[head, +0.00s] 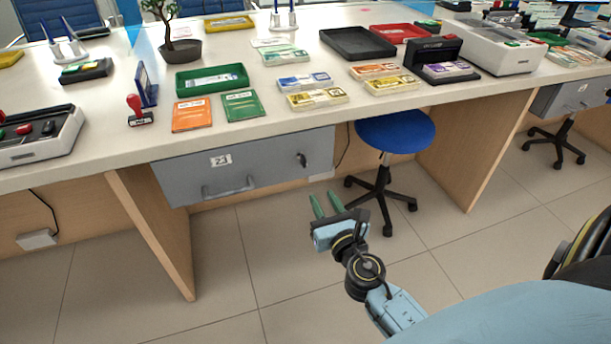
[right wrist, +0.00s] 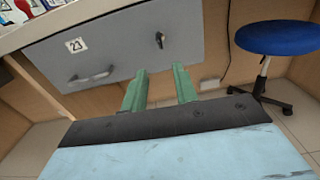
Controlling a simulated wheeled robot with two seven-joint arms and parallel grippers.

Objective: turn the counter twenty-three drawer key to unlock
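The grey drawer (head: 262,173) marked 23 is closed under the counter in the head view. Its key (head: 301,160) sits in the lock at the drawer's upper right. The drawer (right wrist: 125,52) and the small dark key (right wrist: 159,40) also show in the right wrist view. My right gripper (head: 324,204) is in front of and below the drawer, apart from the key. Its two green fingers (right wrist: 160,88) are spread with nothing between them. My left gripper is not in view.
The white counter (head: 250,135) holds trays, banknote bundles and a red-handled stamp (head: 138,112). A blue stool (head: 395,131) stands right of the drawer. A wooden panel (head: 150,220) supports the counter on the left. The floor before the drawer is clear.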

